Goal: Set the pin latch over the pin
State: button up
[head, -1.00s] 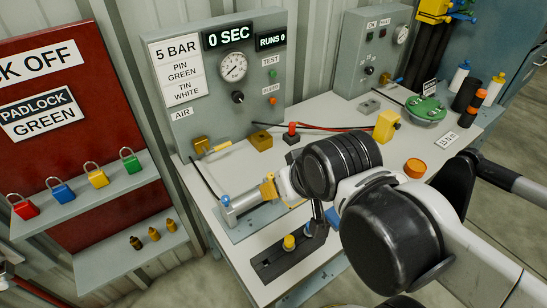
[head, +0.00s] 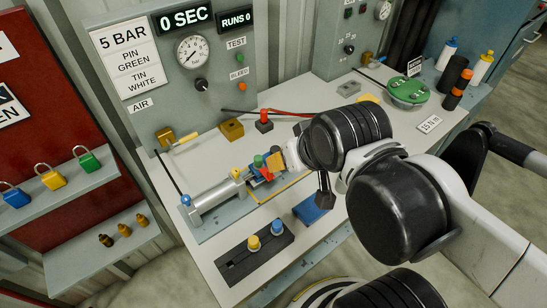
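A grey metal cylinder fixture (head: 212,198) lies along the bench with a blue knob (head: 185,200) at its left end. A yellow-topped pin (head: 236,174) and a green-topped pin (head: 258,160) stand along it. A tilted yellow-orange plate (head: 275,162), perhaps the pin latch, is beside the green top with a red piece (head: 266,174) next to it. I cannot tell whether it sits over a pin. My gripper is mostly hidden by my black wrist; a dark part, perhaps a finger (head: 325,190), hangs below it. Its opening and any grip are not visible.
A black slotted block (head: 240,262) with yellow and blue knobs is at the bench front. A blue pad (head: 312,208) lies right of it. The gauge panel (head: 140,70) stands behind and reads 0 SEC. A green round lid (head: 408,88) is at the back right.

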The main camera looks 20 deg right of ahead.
aim_at(265, 172)
jog(key=k+j+z, duration=0.25)
jog(key=z, duration=0.15)
jog(key=k+j+z, duration=0.65)
jog(key=z, duration=0.2)
